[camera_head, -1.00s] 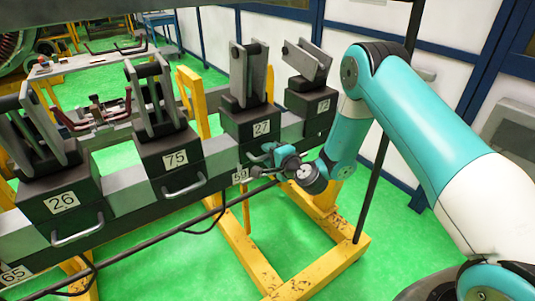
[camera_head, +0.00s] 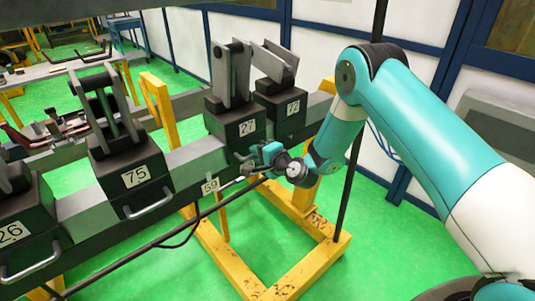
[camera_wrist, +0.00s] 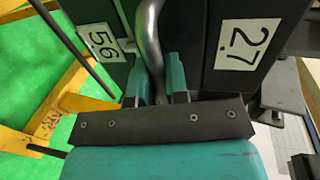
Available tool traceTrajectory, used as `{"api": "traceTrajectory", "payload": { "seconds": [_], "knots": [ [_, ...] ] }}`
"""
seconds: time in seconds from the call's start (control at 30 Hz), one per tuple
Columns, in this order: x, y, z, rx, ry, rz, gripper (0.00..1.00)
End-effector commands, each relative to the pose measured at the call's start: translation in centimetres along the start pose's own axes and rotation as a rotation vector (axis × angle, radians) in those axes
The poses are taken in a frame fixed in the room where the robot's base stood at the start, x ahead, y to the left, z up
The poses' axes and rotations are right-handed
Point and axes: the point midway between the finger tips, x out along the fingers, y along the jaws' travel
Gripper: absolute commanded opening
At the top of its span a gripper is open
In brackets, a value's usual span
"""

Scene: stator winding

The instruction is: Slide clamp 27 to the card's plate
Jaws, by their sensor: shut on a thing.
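Clamp 27 (camera_head: 232,120) is a dark block with upright grey jaws on the grey beam. It sits close beside clamp 72 (camera_head: 285,105). Its number also shows in the wrist view (camera_wrist: 247,43). My gripper (camera_head: 250,165) is at the front of clamp 27. In the wrist view my gripper (camera_wrist: 160,92) has its teal fingers shut around the grey bar handle (camera_wrist: 150,45) of the clamp. The fingers hide the lower end of the handle.
Clamp 75 (camera_head: 125,165) and clamp 26 (camera_head: 25,230) stand farther left on the same beam (camera_head: 185,160). Bare beam lies between clamps 75 and 27. A yellow stand (camera_head: 290,265) is below. A dark post (camera_head: 362,150) rises behind my arm.

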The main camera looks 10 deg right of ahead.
Motion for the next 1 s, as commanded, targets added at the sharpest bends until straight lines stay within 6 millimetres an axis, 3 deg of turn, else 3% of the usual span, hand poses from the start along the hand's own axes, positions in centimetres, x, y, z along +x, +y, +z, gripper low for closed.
{"api": "traceTrajectory", "payload": {
  "seconds": [0.2, 0.23, 0.33, 0.73, 1.0],
  "knots": [
    [0.0, 0.1, 0.2, 0.001, -0.006, 0.004, 0.00],
    [0.0, 0.1, 0.2, 0.001, -0.006, 0.004, 0.19],
    [0.0, 0.1, 0.2, 0.001, -0.005, 0.003, 0.39],
    [-0.9, 0.3, -0.1, 0.002, 0.000, 0.003, 0.39],
    [-5.9, 0.8, -0.2, 0.006, 0.003, 0.004, 0.39]
  ]
}}
